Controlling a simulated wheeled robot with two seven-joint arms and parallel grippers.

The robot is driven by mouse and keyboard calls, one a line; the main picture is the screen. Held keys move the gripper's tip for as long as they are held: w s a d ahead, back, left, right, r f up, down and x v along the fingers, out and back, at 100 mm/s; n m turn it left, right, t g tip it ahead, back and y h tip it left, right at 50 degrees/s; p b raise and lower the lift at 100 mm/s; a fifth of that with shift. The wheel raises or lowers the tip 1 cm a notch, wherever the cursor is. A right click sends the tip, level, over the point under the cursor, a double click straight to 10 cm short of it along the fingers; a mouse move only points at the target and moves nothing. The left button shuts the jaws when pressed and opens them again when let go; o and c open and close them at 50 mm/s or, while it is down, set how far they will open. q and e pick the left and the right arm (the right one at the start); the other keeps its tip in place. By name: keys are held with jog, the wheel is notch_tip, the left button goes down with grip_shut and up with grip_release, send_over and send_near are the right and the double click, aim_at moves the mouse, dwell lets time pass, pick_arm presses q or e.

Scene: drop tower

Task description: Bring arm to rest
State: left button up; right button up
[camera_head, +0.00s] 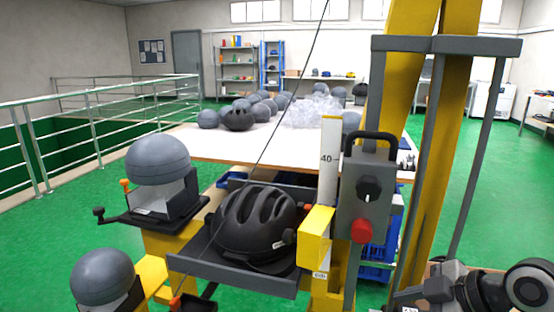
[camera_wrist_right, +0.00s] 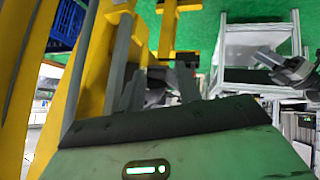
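My right arm comes in at the lower right of the head view, and its gripper (camera_head: 412,294) is beside the foot of the yellow drop tower (camera_head: 425,130). In the right wrist view, two dark fingers (camera_wrist_right: 158,92) stand apart above the green gripper body, with nothing held between them. The yellow tower frame also shows close by on the left of that view (camera_wrist_right: 100,60). My left arm and gripper are not in the head view.
A black helmet (camera_head: 256,222) sits on the tower's dark tray (camera_head: 232,278). Grey headforms (camera_head: 158,160) (camera_head: 102,277) stand to its left. A grey control box (camera_head: 366,200) with a red button hangs on the tower. A white table (camera_head: 225,148) with helmets lies behind.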

jog(key=s+a+f+m+g+h, duration=0.25)
jog(key=s+f+m, duration=0.45)
jog(key=s+f, duration=0.45)
jog(key=s+f+m+h, duration=0.35)
jog(key=s+m, duration=0.25)
jog(key=s, duration=0.4)
jog(key=w+a+f+t+y+p, duration=0.1)
jog(key=w+a+t+y+p, duration=0.1)
jog(key=w+a+t, duration=0.3)
jog(key=shift+w+a+n+t+y, duration=0.4)
jog(key=shift+w+t, duration=0.65)
jog(key=shift+w, duration=0.15)
jog(key=shift+o, duration=0.3)
